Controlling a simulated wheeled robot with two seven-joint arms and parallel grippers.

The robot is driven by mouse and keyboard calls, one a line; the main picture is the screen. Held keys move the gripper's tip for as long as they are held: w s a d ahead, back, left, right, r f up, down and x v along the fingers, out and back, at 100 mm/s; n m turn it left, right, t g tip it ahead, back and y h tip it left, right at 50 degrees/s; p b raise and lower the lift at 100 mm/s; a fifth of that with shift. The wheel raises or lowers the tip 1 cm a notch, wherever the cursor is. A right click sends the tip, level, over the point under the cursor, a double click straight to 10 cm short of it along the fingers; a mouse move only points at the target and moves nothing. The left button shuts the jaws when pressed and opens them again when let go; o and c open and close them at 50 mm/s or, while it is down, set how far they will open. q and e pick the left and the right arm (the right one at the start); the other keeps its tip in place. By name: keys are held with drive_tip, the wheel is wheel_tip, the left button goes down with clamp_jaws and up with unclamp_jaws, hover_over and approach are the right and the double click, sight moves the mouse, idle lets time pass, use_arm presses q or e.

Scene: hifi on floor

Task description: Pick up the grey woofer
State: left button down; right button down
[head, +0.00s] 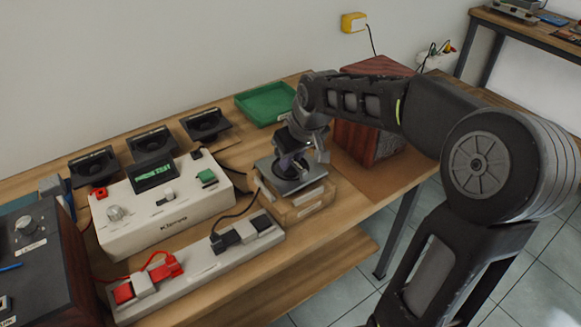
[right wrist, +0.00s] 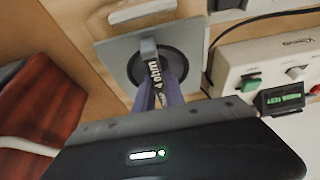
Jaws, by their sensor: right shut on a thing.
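The grey woofer (head: 285,184) has a square grey plate and a dark round cone. It is over a small light wooden block with a pale label (head: 308,203); I cannot tell whether it touches the block. My right gripper (head: 293,164) points down onto the woofer and is shut on it. In the right wrist view, the fingers (right wrist: 157,84) close at the dark centre of the woofer (right wrist: 118,50), and its plate shows around them. The gripper body hides part of the woofer. My left gripper is not in view.
Several black speaker drivers (head: 206,123) stand along the wall, beside a green tray (head: 267,103). A white tester (head: 150,213) and a power strip (head: 200,265) lie left of the woofer. A reddish wooden cabinet (head: 352,140) stands behind my right arm. The table's front edge is close.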

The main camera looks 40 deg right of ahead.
wheel_tip(320, 180, up, 7)
drive_tip(key=shift+r, duration=0.1)
idle(0.7)
